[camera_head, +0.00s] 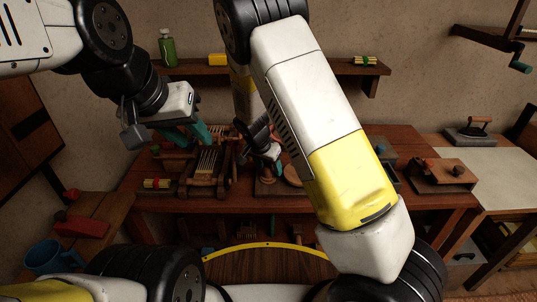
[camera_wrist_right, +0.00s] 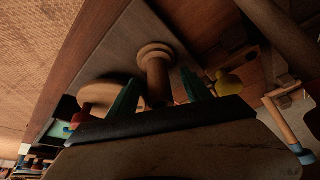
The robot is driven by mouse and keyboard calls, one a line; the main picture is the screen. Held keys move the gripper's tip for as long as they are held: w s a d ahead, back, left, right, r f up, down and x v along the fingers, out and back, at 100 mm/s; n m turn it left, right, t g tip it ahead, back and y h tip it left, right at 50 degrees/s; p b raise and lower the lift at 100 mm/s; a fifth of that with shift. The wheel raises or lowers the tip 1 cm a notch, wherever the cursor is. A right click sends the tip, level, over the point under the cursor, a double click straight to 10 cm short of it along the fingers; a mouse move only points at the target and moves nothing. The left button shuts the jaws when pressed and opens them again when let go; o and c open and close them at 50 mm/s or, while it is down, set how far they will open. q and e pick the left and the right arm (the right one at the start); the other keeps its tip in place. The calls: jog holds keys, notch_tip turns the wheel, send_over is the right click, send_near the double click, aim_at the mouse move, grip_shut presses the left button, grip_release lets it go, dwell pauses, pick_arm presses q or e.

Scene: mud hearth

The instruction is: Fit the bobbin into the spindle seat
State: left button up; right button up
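In the right wrist view a wooden spool-shaped piece, which looks like the bobbin (camera_wrist_right: 155,70), stands on a brown board (camera_wrist_right: 122,38). My right gripper (camera_wrist_right: 160,90) has its two teal fingers apart, one on each side of the spool's stem, with gaps visible. A round wooden disc (camera_wrist_right: 97,92) lies beside it, partly behind a finger; I cannot tell whether it belongs to the spindle seat. In the head view my right gripper (camera_head: 277,160) is low over the workbench, largely hidden by my arm. My left gripper (camera_head: 188,134) is open and empty above the bench's left part.
A wooden frame with strings (camera_head: 207,162) stands on the bench (camera_head: 400,145) left of my right gripper. A shelf (camera_head: 310,69) runs along the wall, with a green bottle (camera_head: 167,48).

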jog(key=v, duration=1.1)
jog(key=s+d+r+n+y, duration=0.2)
jog(key=s+d+r+y, duration=0.2)
jog(key=s+d+r, duration=0.75)
jog(key=s+d+r+n+t, duration=0.2)
jog(key=s+d+r+n, duration=0.2)
jog(key=s+r, duration=0.4)
jog(key=s, duration=0.4)
jog(key=shift+d+r+n, duration=0.2)
jog(key=shift+r+n, duration=0.05)
jog(key=shift+n, duration=0.05)
